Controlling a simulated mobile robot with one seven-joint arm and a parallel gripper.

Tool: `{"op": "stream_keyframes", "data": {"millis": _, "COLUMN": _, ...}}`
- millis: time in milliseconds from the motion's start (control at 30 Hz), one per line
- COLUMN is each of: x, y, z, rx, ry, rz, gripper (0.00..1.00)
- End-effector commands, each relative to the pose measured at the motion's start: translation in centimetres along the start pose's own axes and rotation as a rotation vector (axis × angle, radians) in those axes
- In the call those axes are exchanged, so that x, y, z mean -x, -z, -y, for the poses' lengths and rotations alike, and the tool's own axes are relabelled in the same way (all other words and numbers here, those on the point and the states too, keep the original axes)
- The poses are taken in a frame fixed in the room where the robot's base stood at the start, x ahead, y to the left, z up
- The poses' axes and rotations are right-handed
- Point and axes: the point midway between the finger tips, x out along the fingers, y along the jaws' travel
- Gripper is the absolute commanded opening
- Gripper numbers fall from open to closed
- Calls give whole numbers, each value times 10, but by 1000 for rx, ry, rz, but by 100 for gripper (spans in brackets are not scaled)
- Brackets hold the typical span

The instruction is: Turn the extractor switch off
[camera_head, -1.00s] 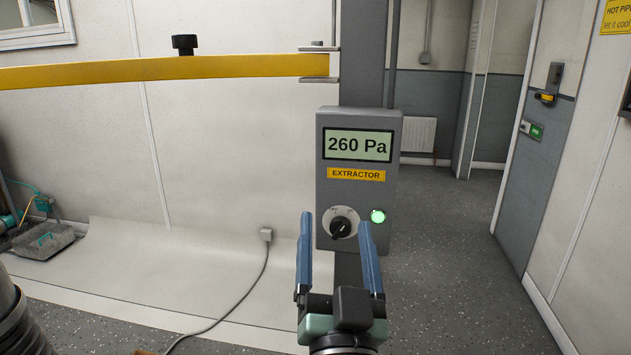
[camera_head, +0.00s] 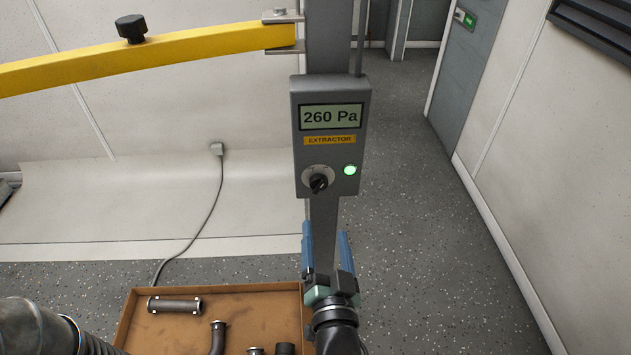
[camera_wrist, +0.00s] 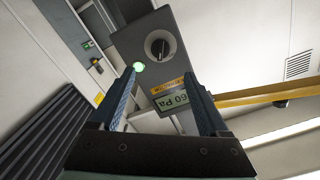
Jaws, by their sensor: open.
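The extractor box (camera_head: 330,160) is a grey panel on a post, with a display reading 260 Pa and a yellow EXTRACTOR label. Its black rotary switch (camera_head: 318,183) sits on a pale round dial, beside a lit green lamp (camera_head: 349,170). My gripper (camera_head: 325,232) is open and empty, its blue fingers pointing up below the box, apart from the switch. In the wrist view the switch (camera_wrist: 159,48) shows beyond and between my two fingers (camera_wrist: 163,82), near the top of the picture.
A yellow boom (camera_head: 150,60) reaches left from the post above the box. A brown tray (camera_head: 240,305) with several metal pipe pieces stands at lower left of my gripper. A ribbed dark hose (camera_head: 85,340) is at the lower left. Speckled floor is clear at right.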

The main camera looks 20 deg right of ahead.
Motion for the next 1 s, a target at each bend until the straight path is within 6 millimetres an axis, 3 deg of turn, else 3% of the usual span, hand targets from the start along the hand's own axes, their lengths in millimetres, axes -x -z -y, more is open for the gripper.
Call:
{"op": "stream_keyframes", "data": {"millis": 600, "x": -100, "y": 0, "z": 1, "rx": 0, "ry": 2, "rz": -2, "gripper": 79}}
{"op": "stream_keyframes", "data": {"millis": 800, "x": -116, "y": 0, "z": 1, "rx": -1, "ry": 1, "rz": -2, "gripper": 79}}
{"op": "stream_keyframes", "data": {"millis": 1000, "x": -120, "y": 0, "z": 1, "rx": 1, "ry": 2, "rz": 0, "gripper": 79}}
